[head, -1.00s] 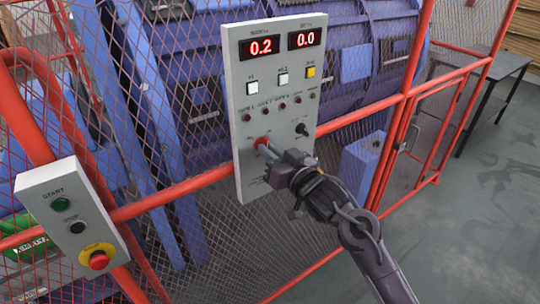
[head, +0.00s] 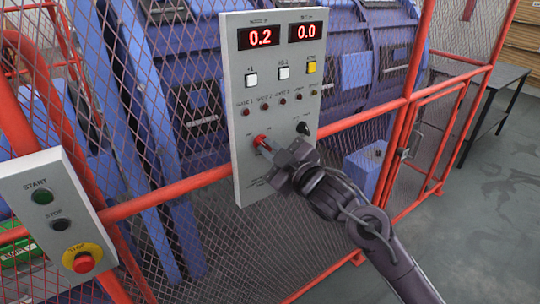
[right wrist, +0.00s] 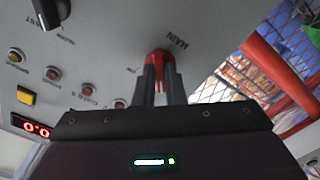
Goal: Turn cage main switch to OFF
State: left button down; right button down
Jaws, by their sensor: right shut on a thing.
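The cage main switch is a red rotary knob (head: 260,140) low on the left of the grey control panel (head: 242,175). My right gripper (head: 267,148) is at the panel face with its fingers on this knob. In the right wrist view the red knob (right wrist: 158,57) sits between the two dark fingers (right wrist: 160,82), which are shut on it. The word MAIN is printed beside it there. The fingers hide part of the knob, and I cannot tell which position it points to. My left gripper is not in view.
The panel has red displays (head: 281,35) reading 0.2 and 0.0, several buttons and a black knob (head: 303,128). A start/stop box (head: 60,215) with a red emergency button (head: 83,262) is at left.

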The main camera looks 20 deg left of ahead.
jog(key=shift+f+n+b, duration=0.15)
jog(key=shift+n+b, duration=0.15)
jog(key=shift+n, duration=0.3)
jog(key=c, duration=1.5)
grip_release()
jog(key=shift+s+d, duration=0.3)
jog(key=shift+d, duration=0.1)
jog(key=b+v, duration=0.2)
jog(key=v, duration=0.4)
jog(key=shift+s+d, duration=0.25)
jog(key=shift+d, duration=0.1)
